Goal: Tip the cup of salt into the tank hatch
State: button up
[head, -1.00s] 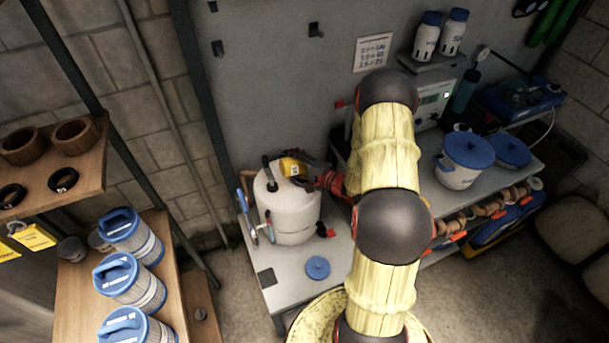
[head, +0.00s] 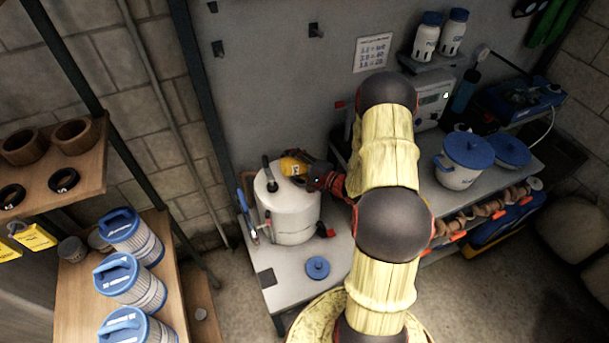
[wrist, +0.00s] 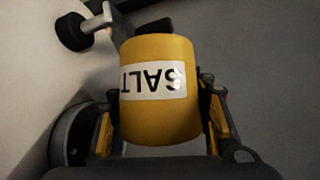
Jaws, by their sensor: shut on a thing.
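The yellow cup (head: 291,167) with the SALT label is over the top of the white tank (head: 291,211) in the head view. It lies tilted, its far end toward the left. My gripper (head: 308,172) comes in from the right and is shut on the cup. In the wrist view the cup (wrist: 160,112) fills the middle between my two fingers, with its label upside down. The hatch opening is not clearly visible, and I cannot see any salt. A blue lid (head: 318,267) lies on the bench in front of the tank.
The grey bench (head: 285,292) holds the tank. A black-topped fitting (head: 267,167) stands up from the tank's top, left of the cup. A white pot with a blue lid (head: 466,160) stands on the right. Blue-capped filters (head: 130,278) stand on a shelf at left.

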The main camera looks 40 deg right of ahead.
jog(key=shift+d+r+m+t, duration=0.35)
jog(key=shift+m+t, duration=0.15)
jog(key=shift+m, duration=0.4)
dwell(2.5)
